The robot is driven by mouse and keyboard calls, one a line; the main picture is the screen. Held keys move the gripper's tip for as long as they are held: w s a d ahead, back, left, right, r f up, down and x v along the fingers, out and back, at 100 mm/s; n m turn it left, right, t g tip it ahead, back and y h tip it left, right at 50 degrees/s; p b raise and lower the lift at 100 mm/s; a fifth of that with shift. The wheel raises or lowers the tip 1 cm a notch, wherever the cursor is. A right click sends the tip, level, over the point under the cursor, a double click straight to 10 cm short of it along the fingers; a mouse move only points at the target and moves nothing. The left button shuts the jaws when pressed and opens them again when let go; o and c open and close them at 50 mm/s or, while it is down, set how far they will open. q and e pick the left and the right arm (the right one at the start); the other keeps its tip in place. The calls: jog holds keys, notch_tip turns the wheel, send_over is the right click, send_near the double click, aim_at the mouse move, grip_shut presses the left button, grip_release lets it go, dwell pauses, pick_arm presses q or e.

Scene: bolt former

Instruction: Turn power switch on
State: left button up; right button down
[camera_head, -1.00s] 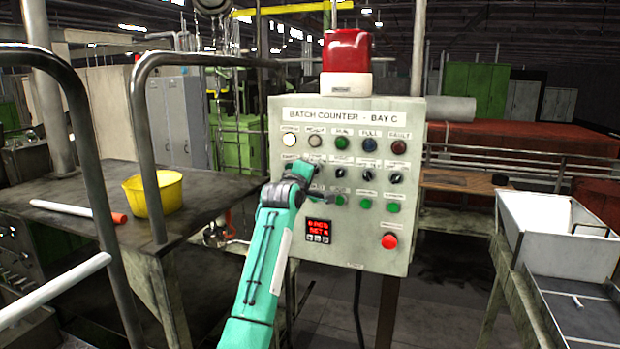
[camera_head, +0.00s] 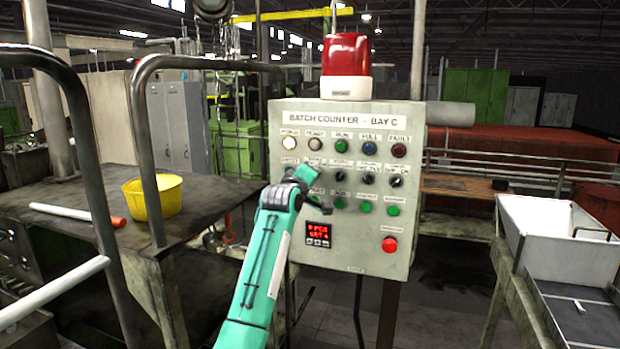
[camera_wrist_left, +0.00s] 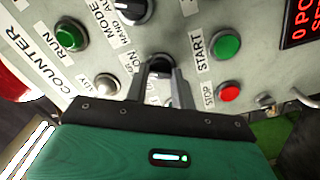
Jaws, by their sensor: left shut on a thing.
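The grey control panel (camera_head: 349,260) stands ahead, titled BATCH COUNTER - BAY C. My left gripper (camera_head: 316,178) is at its left-middle part and covers some of the controls there. In the left wrist view, the gripper (camera_wrist_left: 158,88) has its two dark fingers shut on a black rotary switch (camera_wrist_left: 160,62). ON can be read on a label beside this switch; the rest of the label and the knob's angle are mostly hidden. A black knob under MODE (camera_wrist_left: 133,8) is beside it. My right gripper is not in view.
Green RUN (camera_wrist_left: 70,35) and START (camera_wrist_left: 227,46) fittings and a red STOP button (camera_wrist_left: 229,92) sit close around the fingers. A red button (camera_head: 389,245) is at the lower right. A red beacon (camera_head: 345,55) tops the panel. A yellow bucket (camera_head: 155,196) stands left.

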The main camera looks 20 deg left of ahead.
pick_arm(q)
jog(key=o, duration=1)
jog(key=shift+f, duration=0.1)
jog(key=s+b, duration=0.6)
jog(key=s, duration=0.7)
jog(key=shift+s+a+b, duration=0.2)
jog(key=shift+s+b, duration=0.15)
